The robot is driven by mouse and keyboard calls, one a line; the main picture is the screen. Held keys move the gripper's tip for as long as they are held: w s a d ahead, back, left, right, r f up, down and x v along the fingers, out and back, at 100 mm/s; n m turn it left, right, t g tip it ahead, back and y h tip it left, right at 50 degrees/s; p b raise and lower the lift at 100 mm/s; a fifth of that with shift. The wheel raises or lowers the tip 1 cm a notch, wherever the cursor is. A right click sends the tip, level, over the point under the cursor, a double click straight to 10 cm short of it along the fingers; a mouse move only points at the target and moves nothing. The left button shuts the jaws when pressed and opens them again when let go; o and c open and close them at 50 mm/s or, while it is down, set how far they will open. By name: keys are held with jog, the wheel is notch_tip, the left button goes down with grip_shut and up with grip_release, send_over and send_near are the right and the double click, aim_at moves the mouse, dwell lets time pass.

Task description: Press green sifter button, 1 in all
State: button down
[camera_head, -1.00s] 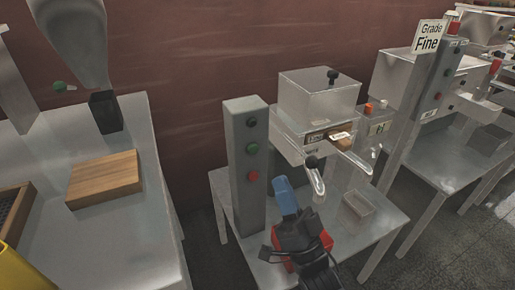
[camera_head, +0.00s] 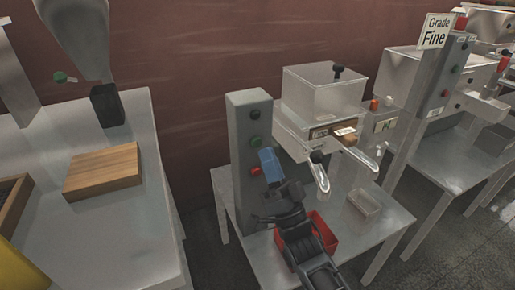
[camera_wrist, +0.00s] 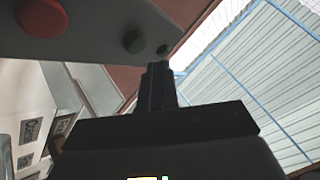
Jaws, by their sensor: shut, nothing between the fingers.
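The green sifter button (camera_head: 255,142) is on the front of a grey control post, between a dark button (camera_head: 254,115) above and a red button (camera_head: 255,171) below. My gripper (camera_head: 269,160) is shut and empty, with its blue tip just right of the red button and a little below the green one. I cannot tell whether the tip touches the post. In the wrist view the green button (camera_wrist: 133,41) is up and left of my shut fingers (camera_wrist: 158,85), and the red button (camera_wrist: 42,17) is farther left.
The grey post (camera_head: 242,205) stands on a metal table beside a steel sifter box (camera_head: 325,92) with curved handles. A red tray (camera_head: 322,238) is partly behind my arm. A wooden board (camera_head: 103,172) lies on the left table. A "Grade Fine" sign (camera_head: 436,31) stands at right.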

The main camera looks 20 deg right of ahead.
jog(key=shift+w, duration=0.55)
jog(key=shift+w+b, duration=0.15)
jog(key=shift+b, duration=0.25)
dwell(1.4)
jog(key=shift+w, duration=0.25)
jog(key=shift+w+b, duration=0.45)
jog(key=shift+b, duration=0.05)
dwell(0.6)
jog(key=shift+s, duration=0.9)
